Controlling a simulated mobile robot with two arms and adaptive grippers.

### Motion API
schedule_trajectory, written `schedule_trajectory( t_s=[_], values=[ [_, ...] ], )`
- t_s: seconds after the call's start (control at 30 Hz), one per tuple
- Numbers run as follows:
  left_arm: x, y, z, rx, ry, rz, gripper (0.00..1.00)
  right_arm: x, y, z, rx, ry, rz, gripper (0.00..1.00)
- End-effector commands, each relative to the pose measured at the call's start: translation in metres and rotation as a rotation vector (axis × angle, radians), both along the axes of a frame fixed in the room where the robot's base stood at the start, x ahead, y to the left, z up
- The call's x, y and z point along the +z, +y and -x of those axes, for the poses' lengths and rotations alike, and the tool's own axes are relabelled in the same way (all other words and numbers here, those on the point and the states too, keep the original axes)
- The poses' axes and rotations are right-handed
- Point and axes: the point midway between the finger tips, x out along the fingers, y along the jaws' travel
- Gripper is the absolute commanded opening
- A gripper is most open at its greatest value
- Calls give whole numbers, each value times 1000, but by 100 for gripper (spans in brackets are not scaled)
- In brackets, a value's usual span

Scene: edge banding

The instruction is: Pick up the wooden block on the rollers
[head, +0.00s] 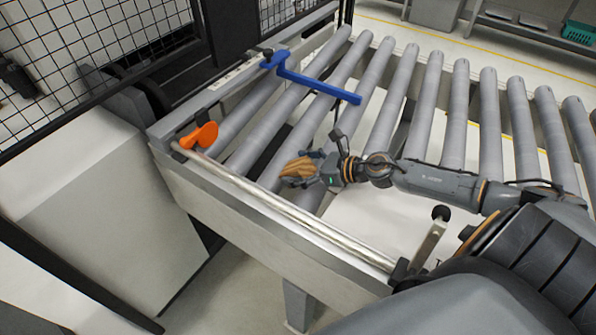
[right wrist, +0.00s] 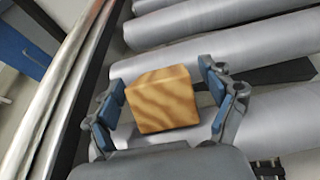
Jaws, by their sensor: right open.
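The wooden block (head: 297,168) is a small light-brown piece with darker wavy grain, at the rollers near the conveyor's front rail in the head view. In the right wrist view the block (right wrist: 163,98) lies between the blue-padded fingers of my right gripper (right wrist: 165,105). The fingers stand apart, with a visible gap on the right side of the block; I cannot tell whether the left pads touch it. In the head view my right gripper (head: 316,168) reaches the block from the right. My left gripper is not seen.
Grey rollers (head: 418,105) run across the conveyor frame. A metal rod (head: 280,205) lies along its front edge, with an orange paddle (head: 200,135) at its left end. A blue bar (head: 318,84) sits above the rollers. A black mesh fence (head: 90,45) stands at left.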

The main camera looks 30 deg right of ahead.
Motion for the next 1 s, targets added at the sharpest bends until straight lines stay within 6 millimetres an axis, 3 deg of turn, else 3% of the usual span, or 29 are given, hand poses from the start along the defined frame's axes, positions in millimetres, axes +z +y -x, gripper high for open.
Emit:
schedule_trajectory(
  t_s=[0.03, 0.07, 0.3, 0.77, 0.97, 1.0],
  values=[
    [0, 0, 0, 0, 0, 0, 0, 0, 0, 0, 0, 0, 0, 77],
    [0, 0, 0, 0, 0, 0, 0, 0, 0, 0, 0, 0, 0, 71],
    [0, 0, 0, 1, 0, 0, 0, 0, 0, 0, 0, 0, 0, 22],
    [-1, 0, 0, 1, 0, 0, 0, 9, 0, 0, 2, -3, 3, 20],
    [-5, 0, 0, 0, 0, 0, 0, 34, -1, 0, 5, -6, 8, 20],
    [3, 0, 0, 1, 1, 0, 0, 45, 6, 2, 8, -5, 7, 20]
  ],
)
